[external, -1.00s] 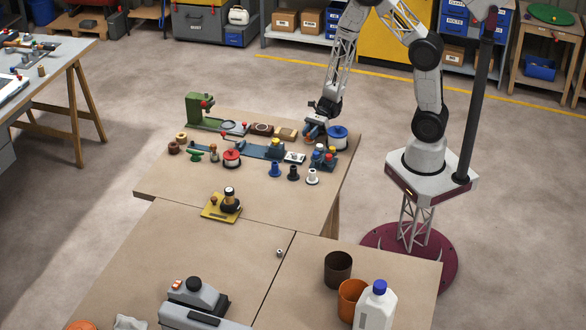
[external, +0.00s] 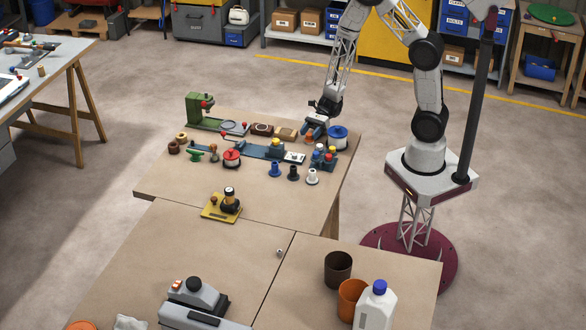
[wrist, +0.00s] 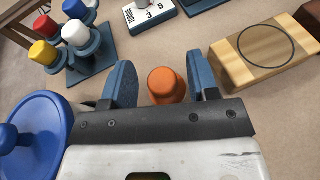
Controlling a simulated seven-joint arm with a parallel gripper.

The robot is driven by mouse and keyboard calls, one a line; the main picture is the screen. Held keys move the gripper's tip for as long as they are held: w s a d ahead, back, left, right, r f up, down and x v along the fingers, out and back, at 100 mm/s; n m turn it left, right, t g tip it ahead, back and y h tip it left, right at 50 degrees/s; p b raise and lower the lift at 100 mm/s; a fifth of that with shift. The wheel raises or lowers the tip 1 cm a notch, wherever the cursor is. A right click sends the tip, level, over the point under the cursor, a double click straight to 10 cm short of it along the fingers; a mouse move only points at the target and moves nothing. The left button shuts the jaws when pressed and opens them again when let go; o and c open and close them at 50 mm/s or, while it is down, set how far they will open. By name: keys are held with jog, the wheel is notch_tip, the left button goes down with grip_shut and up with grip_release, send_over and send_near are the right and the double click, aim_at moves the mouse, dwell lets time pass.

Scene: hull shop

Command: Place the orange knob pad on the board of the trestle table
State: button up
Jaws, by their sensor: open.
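The orange knob pad (external: 309,138) stands on the brown board (external: 165,188) of the work table, near its far right corner. In the wrist view the orange knob pad (wrist: 167,84) shows its rounded top between the two blue fingers. My gripper (wrist: 167,66) is open, with a finger on each side of the knob and a visible gap at the right. In the external view my gripper (external: 314,127) is low over the same corner, just behind the knob. The knob's lower part is hidden by my gripper in the wrist view.
A blue round-lidded item (external: 338,136) stands close at the right. A stand of coloured knobs (external: 323,158) is in front, and a wooden block with a circle (wrist: 262,50) lies nearby. The board's front left is clear. Another table (external: 60,65) stands at the far left.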

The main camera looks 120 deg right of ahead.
jog(key=shift+v, duration=5.8)
jog(key=w+a+r+n+g+y, duration=0.1)
jog(key=a+r+n+g, duration=0.1)
jog(key=a, duration=0.1)
jog(key=w+a+r+n+g+y, duration=0.1)
jog(key=a+r+n, duration=0.1)
jog(key=a+n, duration=0.1)
jog(key=a+r+n+g, duration=0.2)
jog(key=a+r+n, duration=0.1)
jog(key=a, duration=0.1)
jog(key=shift+w+a+g+y, duration=0.3)
jog(key=shift+w+a+y, duration=0.1)
jog(key=s+a+r+n+g+h, duration=0.2)
jog(key=s+a+r+n+h, duration=0.2)
jog(key=a+r+n, duration=0.6)
jog(key=s+a+r+n+g+h, duration=0.2)
jog(key=s+a+r+n+h, duration=0.3)
jog(key=a+r+n, duration=0.5)
jog(key=n+h, duration=0.1)
jog(key=n, duration=0.1)
jog(key=shift+a+r+n+g, duration=0.2)
jog(key=shift+a+n+g, duration=0.1)
jog(key=shift+a+n, duration=0.1)
